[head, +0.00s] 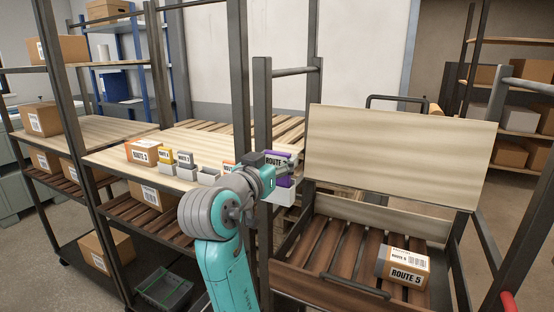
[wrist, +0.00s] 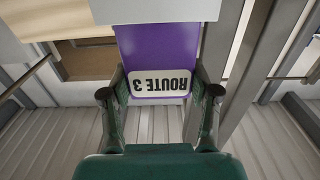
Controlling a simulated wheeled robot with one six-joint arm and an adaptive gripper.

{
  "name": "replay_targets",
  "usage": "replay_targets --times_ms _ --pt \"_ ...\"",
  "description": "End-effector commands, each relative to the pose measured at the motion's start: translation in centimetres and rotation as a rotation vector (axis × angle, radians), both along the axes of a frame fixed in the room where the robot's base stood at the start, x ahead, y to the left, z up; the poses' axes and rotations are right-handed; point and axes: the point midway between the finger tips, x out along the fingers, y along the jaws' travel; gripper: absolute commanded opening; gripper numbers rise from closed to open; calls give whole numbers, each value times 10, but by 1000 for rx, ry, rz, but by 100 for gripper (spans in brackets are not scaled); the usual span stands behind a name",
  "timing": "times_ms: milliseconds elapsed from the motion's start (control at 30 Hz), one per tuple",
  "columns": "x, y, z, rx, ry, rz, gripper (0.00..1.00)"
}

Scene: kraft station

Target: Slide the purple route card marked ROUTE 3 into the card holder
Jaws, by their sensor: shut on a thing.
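The purple route card (head: 285,182) is in my gripper (head: 286,171) beside the dark post in the head view. In the wrist view the purple card (wrist: 153,50) shows a white label reading ROUTE 3 upside down. The fingers of my gripper (wrist: 161,90) are shut on the card's side edges near the label. A white card holder (head: 283,197) shows just below the card in the head view. A pale holder-like block (wrist: 155,12) covers the card's far end in the wrist view. How deep the card sits in it is hidden.
Dark posts (head: 263,130) stand close to my gripper. A cart (head: 330,290) at right holds another ROUTE 5 box (head: 403,267).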

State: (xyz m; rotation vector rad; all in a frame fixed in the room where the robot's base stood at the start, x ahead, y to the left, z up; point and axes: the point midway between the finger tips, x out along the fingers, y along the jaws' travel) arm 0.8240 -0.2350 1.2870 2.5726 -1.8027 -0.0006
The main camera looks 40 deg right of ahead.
Motion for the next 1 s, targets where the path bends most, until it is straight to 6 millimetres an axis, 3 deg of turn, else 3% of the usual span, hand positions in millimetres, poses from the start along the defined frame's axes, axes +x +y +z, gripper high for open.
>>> replay_targets --times_ms 967,1000 --pt "0 0 -13 -1 0 0 31" --pt "0 0 -13 -1 0 0 68"
